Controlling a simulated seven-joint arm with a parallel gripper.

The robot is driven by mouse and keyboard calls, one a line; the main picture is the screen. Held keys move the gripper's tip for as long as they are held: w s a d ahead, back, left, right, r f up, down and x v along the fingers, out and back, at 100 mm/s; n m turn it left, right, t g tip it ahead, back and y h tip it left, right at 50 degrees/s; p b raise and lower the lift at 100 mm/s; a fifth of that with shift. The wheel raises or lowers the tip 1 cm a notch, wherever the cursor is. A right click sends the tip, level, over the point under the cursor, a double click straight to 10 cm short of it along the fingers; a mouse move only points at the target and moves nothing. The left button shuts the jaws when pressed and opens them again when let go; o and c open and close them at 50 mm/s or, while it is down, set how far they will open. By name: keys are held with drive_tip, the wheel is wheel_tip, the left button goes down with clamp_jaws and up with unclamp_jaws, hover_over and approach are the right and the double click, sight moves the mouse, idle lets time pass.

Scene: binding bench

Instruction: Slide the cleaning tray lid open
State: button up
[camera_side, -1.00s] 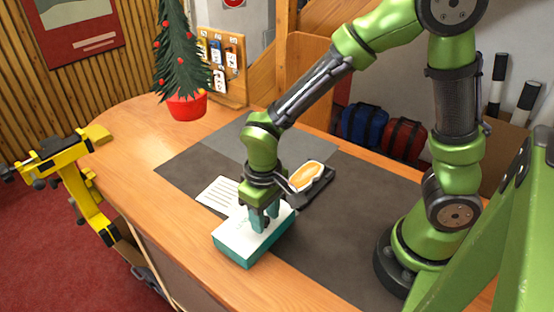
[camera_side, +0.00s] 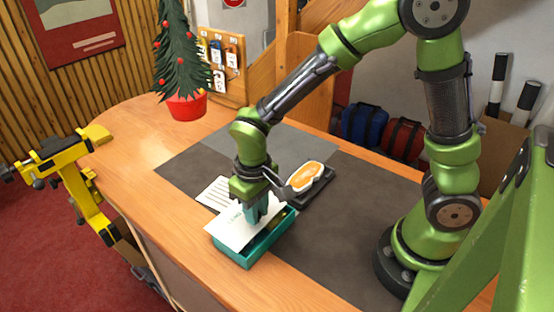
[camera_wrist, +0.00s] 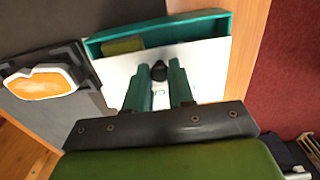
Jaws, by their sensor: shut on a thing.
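The cleaning tray (camera_side: 263,248) is a teal box near the bench's front edge; it also shows in the wrist view (camera_wrist: 214,24). Its white lid (camera_side: 230,235) is partly slid off toward the left in the side view, so the right end of the tray is open. An olive-green block (camera_wrist: 122,45) shows inside the gap. My gripper (camera_side: 255,217) is over the lid, with its teal fingers pointing down. In the wrist view my gripper (camera_wrist: 160,78) is shut on the dark knob (camera_wrist: 159,70) of the lid (camera_wrist: 204,66).
A dark holder with an orange-and-white pad (camera_side: 306,176) lies just behind the tray. A printed sheet (camera_side: 211,194) lies left of my gripper. A small tree in a red pot (camera_side: 187,106) stands at the back left. The dark mat (camera_side: 355,220) is clear to the right.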

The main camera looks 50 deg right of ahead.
drive_tip(key=shift+w, duration=3.05)
drive_tip(key=o, duration=0.5)
drive_tip(key=shift+r, duration=0.15)
drive_tip(key=shift+r, duration=4.9)
